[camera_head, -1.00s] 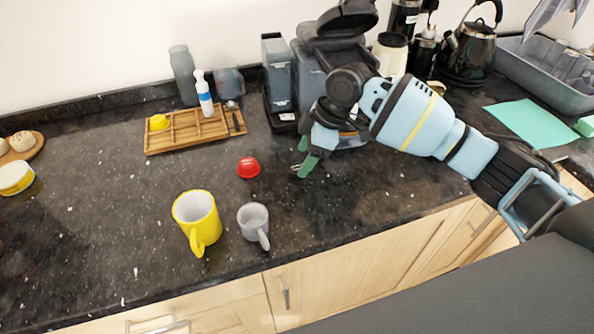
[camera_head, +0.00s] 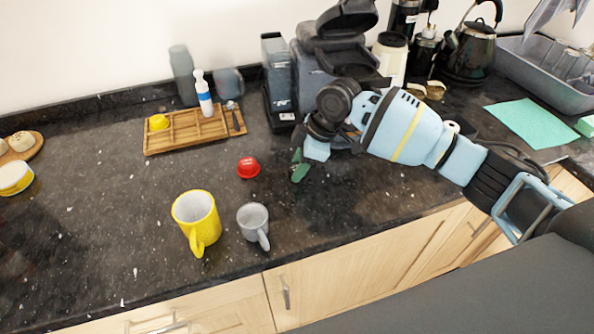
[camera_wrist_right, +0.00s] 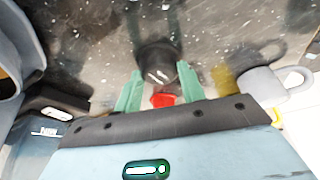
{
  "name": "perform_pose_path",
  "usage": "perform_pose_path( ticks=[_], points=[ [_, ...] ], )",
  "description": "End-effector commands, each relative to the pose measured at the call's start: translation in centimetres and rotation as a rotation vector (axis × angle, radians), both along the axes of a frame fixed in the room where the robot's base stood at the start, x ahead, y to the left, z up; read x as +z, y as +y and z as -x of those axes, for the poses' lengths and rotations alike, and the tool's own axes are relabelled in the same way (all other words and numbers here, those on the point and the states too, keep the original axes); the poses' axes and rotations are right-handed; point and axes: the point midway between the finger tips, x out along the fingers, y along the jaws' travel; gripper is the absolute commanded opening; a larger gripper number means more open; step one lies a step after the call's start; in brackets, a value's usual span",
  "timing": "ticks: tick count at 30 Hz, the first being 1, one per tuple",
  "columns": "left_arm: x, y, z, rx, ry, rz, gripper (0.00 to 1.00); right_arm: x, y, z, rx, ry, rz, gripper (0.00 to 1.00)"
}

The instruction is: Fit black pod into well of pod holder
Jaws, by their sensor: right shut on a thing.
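The black pod (camera_wrist_right: 158,60) shows in the right wrist view, between the green fingertips of my right gripper (camera_wrist_right: 159,73). That gripper is shut on it. In the head view the right gripper (camera_head: 299,168) is low over the counter, right of the red pod; the black pod cannot be made out there against the dark stone. The dark coffee machine (camera_head: 312,82) stands behind the gripper with its lid (camera_head: 345,18) raised. I cannot clearly make out the pod holder or its well. My left gripper is not in view.
A red pod (camera_head: 248,167) lies left of the gripper. A grey mug (camera_head: 252,217) and yellow mug (camera_head: 195,214) stand in front. A wooden tray (camera_head: 165,138) holds a yellow pod (camera_head: 158,122) and a white-blue bottle (camera_head: 204,97). The left counter is largely clear.

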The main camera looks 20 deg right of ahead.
Motion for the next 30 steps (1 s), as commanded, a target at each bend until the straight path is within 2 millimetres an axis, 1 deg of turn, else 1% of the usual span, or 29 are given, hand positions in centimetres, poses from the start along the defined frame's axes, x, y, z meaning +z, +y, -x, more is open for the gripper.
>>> perform_pose_path(
  ticks=[7,11,14,18,23,30],
  points=[
    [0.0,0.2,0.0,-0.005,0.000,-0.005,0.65,0.1,0.0,0.0,0.000,-0.001,0.000,0.18],
    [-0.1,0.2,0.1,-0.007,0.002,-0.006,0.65,0.7,0.0,-0.1,0.000,-0.001,-0.001,0.18],
    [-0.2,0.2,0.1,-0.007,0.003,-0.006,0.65,1.5,0.0,-0.1,-0.001,-0.002,-0.001,0.18],
    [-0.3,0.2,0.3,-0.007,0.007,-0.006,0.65,3.6,0.0,-0.1,0.001,-0.003,-0.002,0.18],
    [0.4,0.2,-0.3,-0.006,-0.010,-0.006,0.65,4.0,-0.2,2.8,0.002,-0.003,0.001,0.18],
    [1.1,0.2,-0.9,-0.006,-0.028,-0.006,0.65,4.5,-0.3,8.3,0.002,-0.002,0.001,0.18]
  ],
)
